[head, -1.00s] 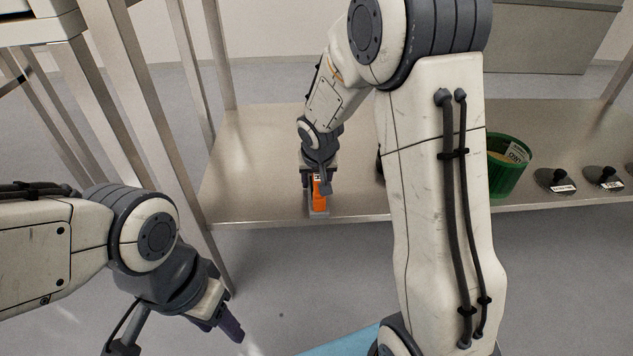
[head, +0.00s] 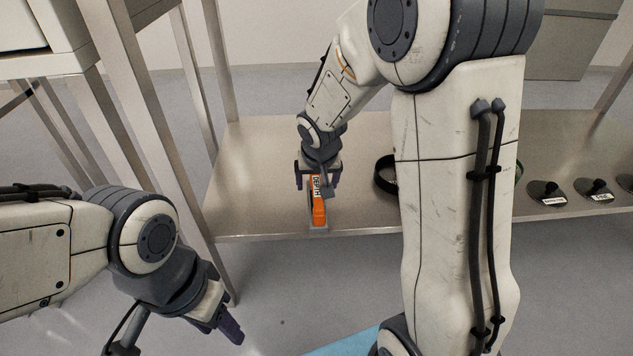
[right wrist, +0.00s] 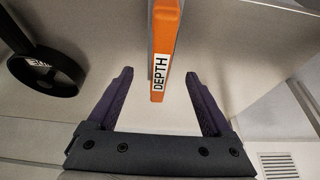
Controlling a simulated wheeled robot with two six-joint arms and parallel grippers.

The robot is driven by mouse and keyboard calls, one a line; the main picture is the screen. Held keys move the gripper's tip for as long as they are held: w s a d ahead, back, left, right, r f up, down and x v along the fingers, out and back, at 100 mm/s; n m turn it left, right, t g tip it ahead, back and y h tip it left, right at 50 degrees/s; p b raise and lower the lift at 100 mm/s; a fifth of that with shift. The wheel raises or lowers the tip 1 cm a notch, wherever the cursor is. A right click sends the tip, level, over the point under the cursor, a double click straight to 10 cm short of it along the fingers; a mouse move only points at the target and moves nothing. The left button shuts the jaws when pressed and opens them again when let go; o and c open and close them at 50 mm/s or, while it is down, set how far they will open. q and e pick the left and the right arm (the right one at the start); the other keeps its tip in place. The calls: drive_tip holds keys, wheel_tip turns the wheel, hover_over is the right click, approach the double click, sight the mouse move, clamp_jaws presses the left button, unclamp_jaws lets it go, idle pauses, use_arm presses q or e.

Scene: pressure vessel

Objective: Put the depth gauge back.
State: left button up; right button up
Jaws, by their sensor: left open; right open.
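The depth gauge (head: 318,205) is orange with a white label reading DEPTH. In the right wrist view the gauge (right wrist: 165,40) is between and beyond my right gripper's fingers, with a clear gap on each side. My left gripper (head: 232,330) is empty, low at the left, in front of the shelf.
A black ring-shaped item (head: 385,178) lies right of the gauge, partly hidden by my right arm; it also shows in the right wrist view (right wrist: 45,85). Black knobbed, labelled discs (head: 547,193) sit on the shelf's right. Metal posts (head: 160,130) stand at left. The shelf (head: 255,180) left of the gauge is clear.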

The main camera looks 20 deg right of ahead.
drive_tip(key=p+v, duration=0.1)
drive_tip(key=v, duration=0.3)
drive_tip(key=shift+s+a+r+p, duration=0.1)
drive_tip(key=shift+s+r+p, duration=0.05)
drive_tip(key=shift+r+p, duration=0.2)
drive_tip(key=s+a+r+n+g+y, duration=0.1)
drive_tip(key=s+a+n, duration=0.4)
drive_tip(key=s, duration=0.8)
drive_tip(key=s+a+r+n+g+y, duration=0.1)
drive_tip(key=s+a+r+n+g, duration=0.1)
drive_tip(key=s+a+n, duration=0.3)
drive_tip(key=s+a+g, duration=0.1)
drive_tip(key=s+a, duration=0.3)
drive_tip(key=s, duration=0.4)
drive_tip(key=shift+a+n, duration=0.3)
drive_tip(key=shift+r, duration=0.1)
wheel_tip(320, 180, up, 52)
drive_tip(key=p, duration=5.1)
drive_tip(key=shift+p, duration=0.4)
